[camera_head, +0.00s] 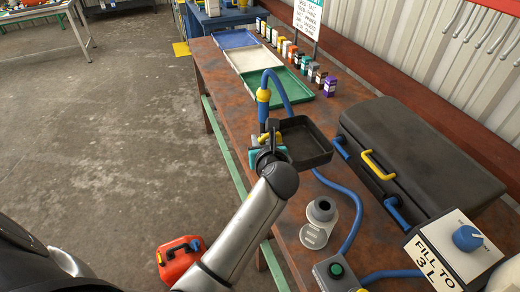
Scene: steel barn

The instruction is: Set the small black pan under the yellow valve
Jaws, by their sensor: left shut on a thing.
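The small black pan (310,152) is a square, shallow, empty tray over the rust-brown bench. My left gripper (267,146) is shut on its left edge. I cannot tell whether the pan touches the bench or is held just above it. The spout's lower end shows just left of the pan's far left corner, behind my gripper. My right gripper is not in view.
A big black case (410,155) with a yellow handle stands right of the pan. A grey canister (321,214) stands nearer, beside the blue hose (350,205). A green tray (277,92) and a row of small bottles lie beyond. A red jerrycan (180,262) stands on the floor.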

